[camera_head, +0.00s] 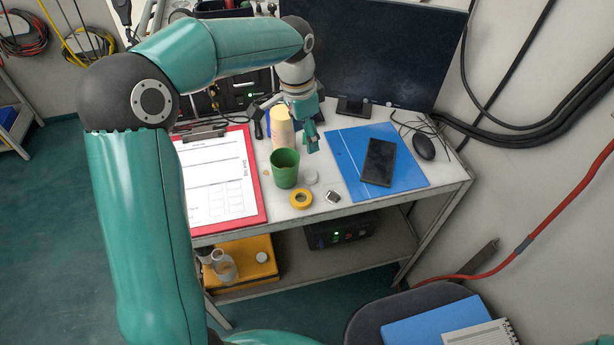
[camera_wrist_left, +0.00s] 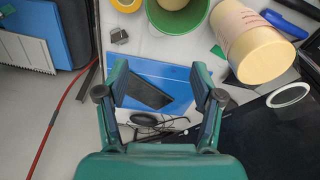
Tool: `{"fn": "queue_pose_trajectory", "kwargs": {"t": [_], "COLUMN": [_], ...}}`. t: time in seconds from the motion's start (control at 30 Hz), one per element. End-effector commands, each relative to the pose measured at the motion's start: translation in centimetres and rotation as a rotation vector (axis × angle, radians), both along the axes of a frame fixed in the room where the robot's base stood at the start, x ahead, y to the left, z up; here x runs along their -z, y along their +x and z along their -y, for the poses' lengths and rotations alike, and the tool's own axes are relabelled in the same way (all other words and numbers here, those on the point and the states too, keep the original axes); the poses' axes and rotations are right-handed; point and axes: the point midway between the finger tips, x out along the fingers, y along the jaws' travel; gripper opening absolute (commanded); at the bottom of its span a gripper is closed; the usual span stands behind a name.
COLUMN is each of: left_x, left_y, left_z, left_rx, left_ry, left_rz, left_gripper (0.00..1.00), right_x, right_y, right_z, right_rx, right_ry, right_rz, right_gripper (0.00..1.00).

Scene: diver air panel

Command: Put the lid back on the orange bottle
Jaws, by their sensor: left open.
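The pale orange bottle (camera_head: 282,130) stands upright on the table behind the green cup (camera_head: 286,170). In the left wrist view the bottle (camera_wrist_left: 263,54) is at the upper right, its label partly showing. My left gripper (camera_head: 310,142) is open and empty, just right of the bottle and above the table. In the wrist view its fingers (camera_wrist_left: 160,76) are apart over the blue folder (camera_wrist_left: 176,78). My right gripper is not in view.
Yellow tape (camera_head: 301,199) and a metal clip (camera_head: 332,196) lie near the front edge. A phone (camera_head: 379,162) lies on the folder, with a mouse (camera_head: 424,147) beside it. A red clipboard (camera_head: 258,203) is left. The monitor (camera_head: 380,55) stands behind.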

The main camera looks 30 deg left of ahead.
Motion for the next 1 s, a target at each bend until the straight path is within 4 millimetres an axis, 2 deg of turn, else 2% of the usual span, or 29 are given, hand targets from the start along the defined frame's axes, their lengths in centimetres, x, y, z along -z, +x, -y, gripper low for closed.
{"fn": "queue_pose_trajectory", "kwargs": {"t": [0.2, 0.4, 0.83, 1.0], "left_x": [4.8, 7.9, 8.2, 9.9], "left_y": [0.4, 1.0, 0.8, 1.1], "left_z": [0.3, 0.1, 0.4, 0.4], "left_rx": [-0.001, -0.001, -0.001, -0.001], "left_ry": [-0.002, -0.004, -0.001, -0.004], "left_rz": [-0.005, -0.006, 0.002, -0.006], "left_gripper": [0.67, 0.67, 0.67, 0.67], "right_x": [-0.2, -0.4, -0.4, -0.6], "right_y": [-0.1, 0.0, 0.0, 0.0], "right_z": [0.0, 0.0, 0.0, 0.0], "right_rx": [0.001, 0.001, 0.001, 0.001], "right_ry": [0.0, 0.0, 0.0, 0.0], "right_rz": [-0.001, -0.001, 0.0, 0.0], "right_gripper": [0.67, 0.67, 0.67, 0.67]}}
